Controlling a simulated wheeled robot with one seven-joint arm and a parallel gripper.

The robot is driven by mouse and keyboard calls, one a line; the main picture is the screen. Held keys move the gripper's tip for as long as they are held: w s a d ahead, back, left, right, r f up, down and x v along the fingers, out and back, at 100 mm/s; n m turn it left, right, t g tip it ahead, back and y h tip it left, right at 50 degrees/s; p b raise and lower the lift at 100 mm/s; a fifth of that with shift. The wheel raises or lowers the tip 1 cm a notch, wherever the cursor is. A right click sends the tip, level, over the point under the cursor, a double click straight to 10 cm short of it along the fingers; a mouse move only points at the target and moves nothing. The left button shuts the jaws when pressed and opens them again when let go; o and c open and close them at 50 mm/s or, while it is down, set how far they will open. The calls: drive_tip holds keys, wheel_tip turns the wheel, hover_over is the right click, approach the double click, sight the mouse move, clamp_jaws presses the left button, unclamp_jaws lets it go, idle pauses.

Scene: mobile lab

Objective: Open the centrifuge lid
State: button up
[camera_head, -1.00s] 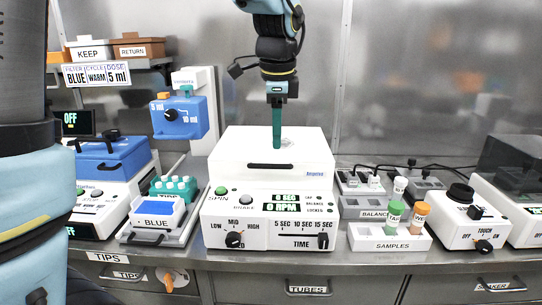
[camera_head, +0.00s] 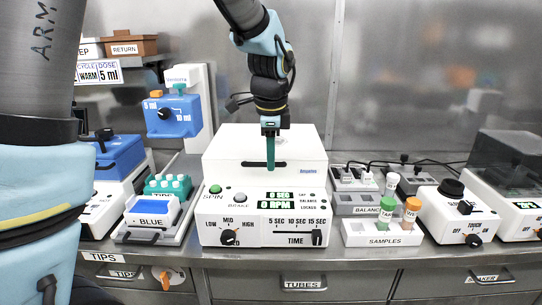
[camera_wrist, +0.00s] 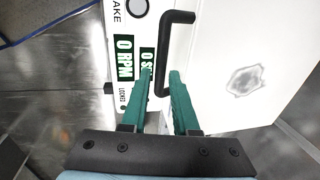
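The centrifuge (camera_head: 210,218) is a white box on the bench with knobs and a display reading 0 RPM. Its white lid (camera_head: 225,145) is closed, with a black bar handle (camera_head: 247,164) along the front; the handle also shows in the wrist view (camera_wrist: 166,45).
A samples rack (camera_head: 360,238) with capped tubes and a white touch-knob device (camera_head: 450,222) stand to the right. A blue-labelled tray (camera_head: 150,222) and a blue dispenser (camera_head: 172,117) are to the left. A metal wall (camera_head: 420,80) stands behind. The space above the lid is mostly clear.

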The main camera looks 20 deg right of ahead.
clamp_jaws()
idle(1.0)
